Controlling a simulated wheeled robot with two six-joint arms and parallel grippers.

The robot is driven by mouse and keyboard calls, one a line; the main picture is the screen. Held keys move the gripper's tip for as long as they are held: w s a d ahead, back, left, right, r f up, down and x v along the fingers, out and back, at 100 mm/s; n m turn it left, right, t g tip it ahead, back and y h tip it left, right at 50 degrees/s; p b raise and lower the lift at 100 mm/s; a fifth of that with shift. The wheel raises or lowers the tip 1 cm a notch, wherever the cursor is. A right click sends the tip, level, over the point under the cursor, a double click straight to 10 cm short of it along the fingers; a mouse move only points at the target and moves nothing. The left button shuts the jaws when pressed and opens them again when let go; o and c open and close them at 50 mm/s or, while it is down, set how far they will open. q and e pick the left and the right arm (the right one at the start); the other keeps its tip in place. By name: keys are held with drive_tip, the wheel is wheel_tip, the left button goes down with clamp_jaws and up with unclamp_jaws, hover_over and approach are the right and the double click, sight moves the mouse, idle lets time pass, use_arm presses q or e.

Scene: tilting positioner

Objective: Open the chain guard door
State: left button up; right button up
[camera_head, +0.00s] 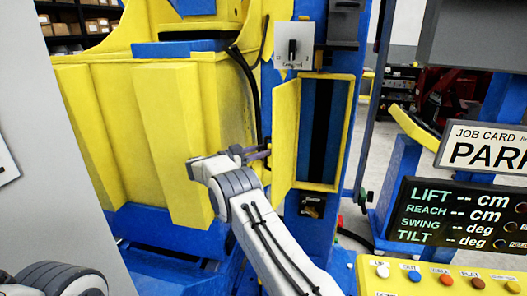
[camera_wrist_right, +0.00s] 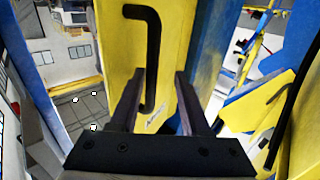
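The chain guard door (camera_head: 286,135) is a narrow yellow panel on the blue column. It stands swung out at the left side of its yellow frame (camera_head: 345,130), and the dark slot (camera_head: 320,130) behind shows. My right gripper (camera_head: 260,151) is at the door's left face. In the right wrist view my right gripper (camera_wrist_right: 158,75) is open, its two dark fingers pointing at the yellow door (camera_wrist_right: 172,60). The black bar handle (camera_wrist_right: 153,55) runs down between the fingers in the picture; I cannot tell contact. The handle is not clear in the head view. My left gripper is not in view.
A large yellow and blue machine body (camera_head: 150,130) fills the left. A grey plate with a black switch (camera_head: 293,46) is above the door. A dark readout panel (camera_head: 460,215) and a yellow button console (camera_head: 440,275) stand at right.

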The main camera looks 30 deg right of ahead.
drive_tip(key=shift+a, duration=0.1)
drive_tip(key=a+b, duration=0.4)
drive_tip(key=a, duration=0.6)
drive_tip(key=shift+s+a, duration=0.15)
drive_tip(key=shift+s, duration=0.3)
